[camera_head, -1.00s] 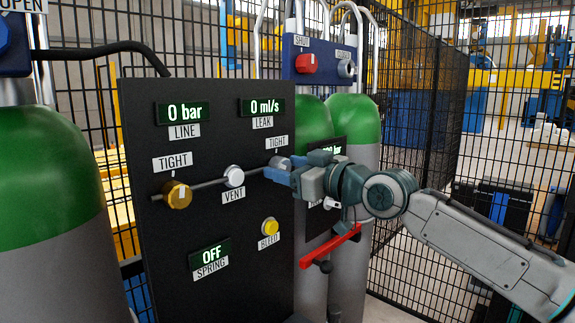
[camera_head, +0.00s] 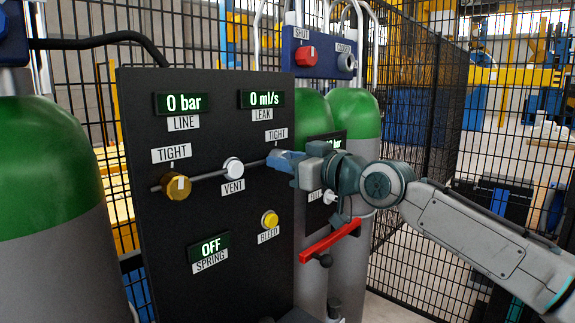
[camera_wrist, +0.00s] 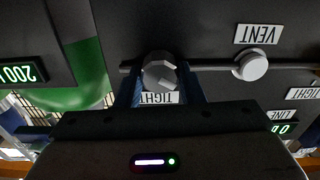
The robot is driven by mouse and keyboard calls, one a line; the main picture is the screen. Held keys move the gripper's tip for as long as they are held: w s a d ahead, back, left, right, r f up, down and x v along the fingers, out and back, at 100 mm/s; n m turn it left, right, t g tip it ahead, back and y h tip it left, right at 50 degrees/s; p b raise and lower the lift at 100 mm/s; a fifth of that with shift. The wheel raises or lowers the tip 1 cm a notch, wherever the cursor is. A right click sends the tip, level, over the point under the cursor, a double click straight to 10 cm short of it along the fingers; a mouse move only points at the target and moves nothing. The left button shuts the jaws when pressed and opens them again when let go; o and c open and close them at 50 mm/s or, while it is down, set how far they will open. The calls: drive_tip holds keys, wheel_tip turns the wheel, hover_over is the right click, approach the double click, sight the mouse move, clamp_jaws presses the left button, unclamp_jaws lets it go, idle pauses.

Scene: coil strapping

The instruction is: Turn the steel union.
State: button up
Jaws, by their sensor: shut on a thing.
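The steel union (camera_wrist: 160,72) is a grey faceted knob at the right end of the pipe on the black panel (camera_head: 155,245), by a TIGHT label (camera_head: 276,134). In the head view my gripper mostly hides it. My gripper (camera_head: 277,158) reaches it from the right, and its blue fingers are shut on it. In the wrist view a finger stands on each side of the union, and a TIGHT label shows partly behind it.
A brass union (camera_head: 175,187) with its own TIGHT label and a white VENT knob (camera_head: 232,168) sit on the same pipe. The line display (camera_head: 183,103) reads 0 bar and the leak display (camera_head: 262,98) 0 ml/s. A red lever (camera_head: 329,243) lies below my wrist.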

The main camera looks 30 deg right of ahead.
drive_tip(key=shift+f+m+b, duration=0.1)
drive_tip(key=shift+m+b, duration=3.8)
drive_tip(key=shift+m, duration=2.7)
drive_tip(key=shift+d, duration=0.1)
drive_tip(key=o, duration=1)
drive_tip(key=v, duration=1.3)
drive_tip(key=shift+s+d, duration=0.1)
drive_tip(key=shift+s, duration=0.25)
